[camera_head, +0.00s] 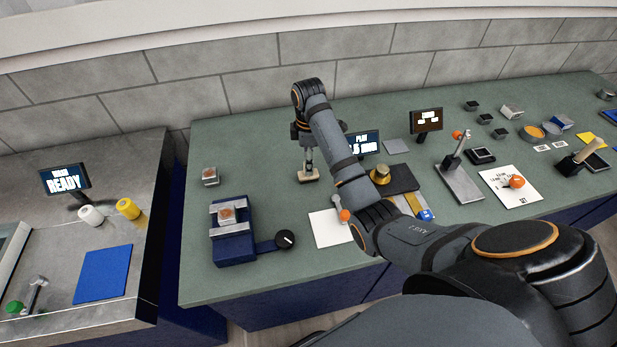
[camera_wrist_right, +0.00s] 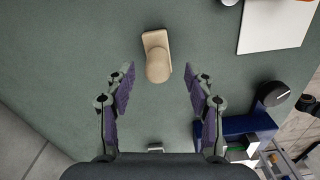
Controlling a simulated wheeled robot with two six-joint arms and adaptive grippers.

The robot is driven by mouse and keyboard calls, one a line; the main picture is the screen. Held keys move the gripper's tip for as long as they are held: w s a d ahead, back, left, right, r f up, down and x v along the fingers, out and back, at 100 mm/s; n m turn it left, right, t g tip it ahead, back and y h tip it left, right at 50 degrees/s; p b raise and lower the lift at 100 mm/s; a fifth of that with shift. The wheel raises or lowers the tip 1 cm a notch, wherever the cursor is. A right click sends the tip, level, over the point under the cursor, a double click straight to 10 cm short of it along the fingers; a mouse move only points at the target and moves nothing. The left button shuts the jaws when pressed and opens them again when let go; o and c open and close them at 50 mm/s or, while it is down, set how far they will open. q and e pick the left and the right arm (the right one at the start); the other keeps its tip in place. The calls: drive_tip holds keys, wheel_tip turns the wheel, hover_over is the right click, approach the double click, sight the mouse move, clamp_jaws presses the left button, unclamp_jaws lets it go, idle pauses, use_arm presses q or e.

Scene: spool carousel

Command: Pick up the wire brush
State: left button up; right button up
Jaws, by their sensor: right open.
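A pale wooden block with a rounded upright handle, which looks like the wire brush (camera_wrist_right: 156,42), stands on the green bench top. No bristles can be made out. In the head view the brush (camera_head: 309,176) shows just below my right gripper (camera_head: 306,150). In the right wrist view my right gripper (camera_wrist_right: 159,72) is open, with one finger on each side of the handle's near end and clear gaps between. The fingers are not touching it. My left gripper is in neither view.
A white sheet (camera_head: 328,229) lies in front. A small screen (camera_head: 364,144) stands to the right. The bench around the brush is clear.

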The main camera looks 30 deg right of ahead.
wheel_tip(320, 180, down, 3)
drive_tip(key=shift+w+d+f+b, duration=0.1)
drive_tip(key=shift+f+b, duration=0.1)
drive_tip(key=shift+b, duration=0.3)
drive_tip(key=shift+w+f, duration=0.1)
drive_tip(key=shift+f, duration=0.2)
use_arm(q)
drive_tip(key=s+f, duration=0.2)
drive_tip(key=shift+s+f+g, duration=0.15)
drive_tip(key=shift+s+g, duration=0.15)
use_arm(e)
drive_tip(key=shift+r, duration=0.1)
drive_tip(key=shift+c, duration=1.2)
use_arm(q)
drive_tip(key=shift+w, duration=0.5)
use_arm(e)
clamp_jaws()
